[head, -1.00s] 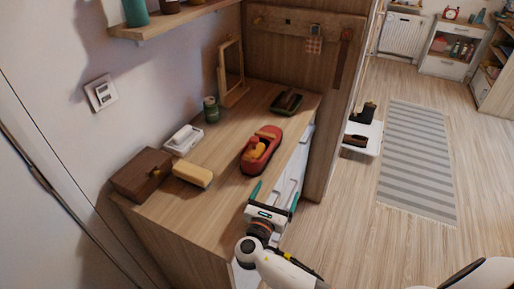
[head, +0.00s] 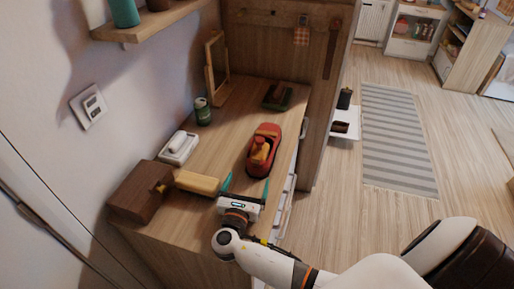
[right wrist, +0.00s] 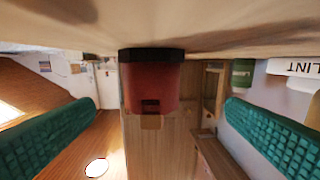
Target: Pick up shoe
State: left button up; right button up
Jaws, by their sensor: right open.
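The red shoe (head: 263,150), with a dark sole and a yellow-orange part inside, stands on the wooden dresser top (head: 215,150). My right gripper (head: 246,186) is open and empty over the near right part of the dresser top, its teal fingers pointing at the near end of the shoe, with a small gap between. In the right wrist view, which looks upside down, the red end of the shoe (right wrist: 150,90) shows between the two widely spread teal fingers, farther out than the fingertips. My left gripper is not in view.
A yellow block (head: 197,183) lies close to the left finger. A wooden panel (head: 270,50) rises behind.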

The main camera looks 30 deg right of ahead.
aim_at(253, 169)
jog(key=b+x, duration=0.2)
jog(key=x, duration=0.4)
jog(key=shift+d+f, duration=0.1)
jog(key=shift+d, duration=0.15)
jog(key=b+x, duration=0.2)
jog(key=x, duration=0.1)
jog(key=b+x, duration=0.1)
jog(key=shift+d+f, duration=0.1)
jog(key=shift+d, duration=0.45)
jog(key=shift+w+d, duration=0.15)
jog(key=shift+w, duration=0.05)
jog(key=shift+r, duration=0.2)
jog(key=shift+c, duration=0.4)
jog(key=c, duration=1.1)
